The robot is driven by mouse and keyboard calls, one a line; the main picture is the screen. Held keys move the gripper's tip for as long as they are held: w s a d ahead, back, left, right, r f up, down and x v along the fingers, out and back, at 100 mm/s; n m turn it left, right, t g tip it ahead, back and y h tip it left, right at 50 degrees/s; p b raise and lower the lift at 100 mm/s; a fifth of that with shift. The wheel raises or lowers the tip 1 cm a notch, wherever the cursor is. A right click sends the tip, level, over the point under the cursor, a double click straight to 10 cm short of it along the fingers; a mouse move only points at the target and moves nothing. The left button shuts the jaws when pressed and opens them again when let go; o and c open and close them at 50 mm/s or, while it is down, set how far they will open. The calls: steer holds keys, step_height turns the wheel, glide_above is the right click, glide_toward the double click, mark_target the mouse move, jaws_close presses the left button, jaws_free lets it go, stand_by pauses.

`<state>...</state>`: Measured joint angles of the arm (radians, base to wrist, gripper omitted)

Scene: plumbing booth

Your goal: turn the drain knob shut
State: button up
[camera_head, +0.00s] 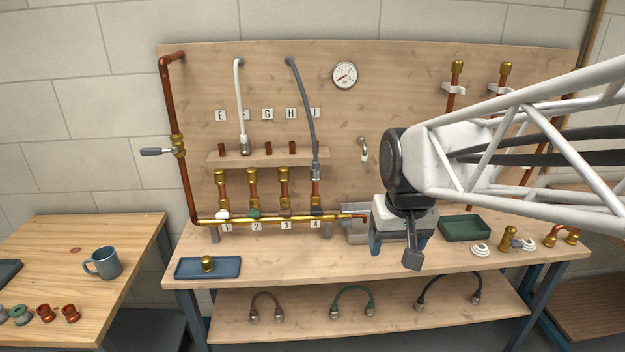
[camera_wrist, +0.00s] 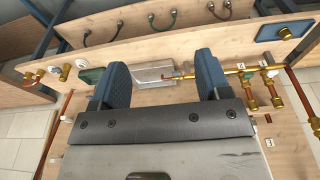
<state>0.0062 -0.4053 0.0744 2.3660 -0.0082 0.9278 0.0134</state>
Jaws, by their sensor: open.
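The brass manifold (camera_head: 270,220) runs along the foot of the board, with a lever or knob at each of several branches. Its right end narrows to a copper drain end (camera_head: 360,216) over a grey see-through basin (camera_head: 355,236). In the wrist view, that drain end (camera_wrist: 172,76) shows a small reddish tip above the basin (camera_wrist: 150,77), between my fingers. I cannot clearly make out the drain knob or its angle. My gripper (camera_head: 393,258) is open and empty, pointing down just right of the drain end; its fingers also show in the wrist view (camera_wrist: 162,65).
A green tray (camera_head: 465,229) lies right of my gripper, with brass fittings (camera_head: 508,238) beyond it. A blue tray (camera_head: 207,268) holding a brass piece is at the bench's left. A copper pipe with a lever valve (camera_head: 178,147) rises at the left. The bench front middle is clear.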

steer(key=w+f, duration=0.1)
steer(key=w, duration=1.2)
steer(key=g, duration=0.2)
glide_above(346, 222)
step_height(346, 222, down, 17)
steer(key=shift+r, duration=0.1)
steer(key=shift+f, duration=3.95)
steer(key=shift+c, duration=0.4)
